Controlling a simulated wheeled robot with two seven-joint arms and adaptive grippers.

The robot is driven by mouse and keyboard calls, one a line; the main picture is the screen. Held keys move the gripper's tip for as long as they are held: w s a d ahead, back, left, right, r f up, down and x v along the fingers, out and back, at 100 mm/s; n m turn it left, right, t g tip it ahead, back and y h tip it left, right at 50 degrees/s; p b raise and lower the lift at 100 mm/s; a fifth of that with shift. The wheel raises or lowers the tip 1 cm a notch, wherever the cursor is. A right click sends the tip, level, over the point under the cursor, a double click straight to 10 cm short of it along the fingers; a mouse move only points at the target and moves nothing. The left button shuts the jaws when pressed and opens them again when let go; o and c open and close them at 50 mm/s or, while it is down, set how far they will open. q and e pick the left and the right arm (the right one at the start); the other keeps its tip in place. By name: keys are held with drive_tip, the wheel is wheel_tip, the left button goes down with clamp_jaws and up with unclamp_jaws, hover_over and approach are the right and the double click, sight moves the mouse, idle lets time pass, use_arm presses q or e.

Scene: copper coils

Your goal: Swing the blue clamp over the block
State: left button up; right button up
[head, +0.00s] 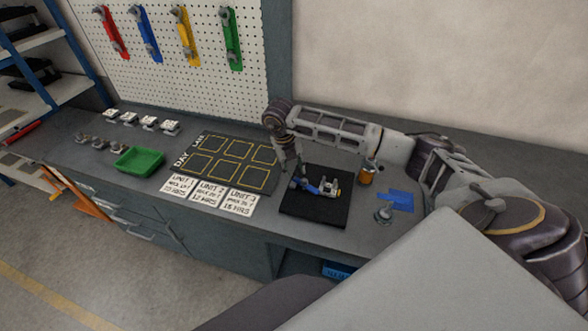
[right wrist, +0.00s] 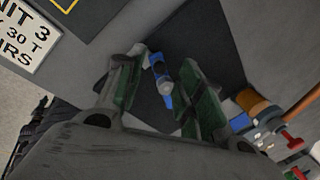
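The blue clamp (head: 310,187) is a small blue arm with a grey knob, on the black mat (head: 318,213). A small pale and yellow block-like piece (head: 331,188) sits just right of it; whether the clamp reaches over it is too small to tell. My right gripper (head: 291,170) points down over the mat's back left, close to the clamp. In the right wrist view its green-padded fingers (right wrist: 158,68) are apart, with the blue clamp (right wrist: 160,72) seen in the gap; I cannot tell if they touch it. My left gripper is not in view.
An orange jar (head: 368,173), a blue cloth (head: 397,199) and a grey knobbed part (head: 383,213) stand right of the mat. A marked board (head: 222,163), label cards (head: 208,192) and a green tray (head: 139,161) lie left. A pegboard (head: 170,80) rises behind.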

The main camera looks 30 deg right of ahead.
drive_tip(key=shift+d+f, duration=0.15)
drive_tip(key=shift+f, duration=0.65)
drive_tip(key=shift+c, duration=0.4)
clamp_jaws()
